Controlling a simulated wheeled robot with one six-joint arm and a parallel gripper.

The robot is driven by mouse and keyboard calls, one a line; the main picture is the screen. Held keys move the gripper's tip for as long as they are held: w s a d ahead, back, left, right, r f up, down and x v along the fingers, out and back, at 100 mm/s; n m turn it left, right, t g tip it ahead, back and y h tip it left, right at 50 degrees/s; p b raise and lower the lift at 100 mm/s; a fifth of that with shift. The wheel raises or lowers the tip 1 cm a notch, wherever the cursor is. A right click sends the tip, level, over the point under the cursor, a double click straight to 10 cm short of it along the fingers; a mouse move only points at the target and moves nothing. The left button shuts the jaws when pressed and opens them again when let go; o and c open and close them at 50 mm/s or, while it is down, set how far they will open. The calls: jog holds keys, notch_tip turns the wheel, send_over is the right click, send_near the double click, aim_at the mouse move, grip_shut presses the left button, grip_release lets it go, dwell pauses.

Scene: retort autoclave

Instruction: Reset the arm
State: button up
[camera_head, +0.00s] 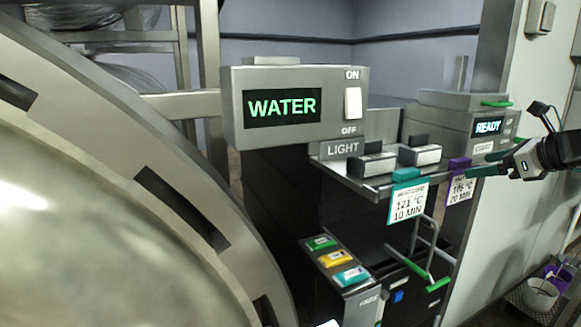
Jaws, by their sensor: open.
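My gripper (490,163) is at the right side of the view, reaching in from the right edge with its fingers pointing left. It is open and nothing shows between its fingers. It appears in front of the grey READY unit (460,125), just right of the purple tag (460,183). I cannot tell whether it touches anything. Part of my arm is cut off by the right edge.
A control box (295,78) reads WATER, with a white ON/OFF switch (353,103). A shelf below holds small grey blocks and a teal-topped 121 °C tag (408,200). Green, yellow and teal buttons (337,260) stand lower. A large round metal door (90,190) fills the left.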

jog(key=s+a+f+n+g+h, duration=0.1)
jog(key=s+a+f+n+g, duration=0.2)
jog(key=s+a+n, duration=0.4)
jog(key=s+a+f+n+g+h, duration=0.2)
jog(key=s+a+n, duration=0.5)
jog(key=s+n, duration=0.4)
jog(key=s+a+f+n+g+h, duration=0.1)
jog(key=s+a+f+n+g, duration=0.4)
jog(key=s+n, duration=0.4)
jog(key=shift+s+a+f+n+h, duration=0.25)
jog(key=shift+a+f+n, duration=0.4)
jog(key=shift+a+n, duration=0.4)
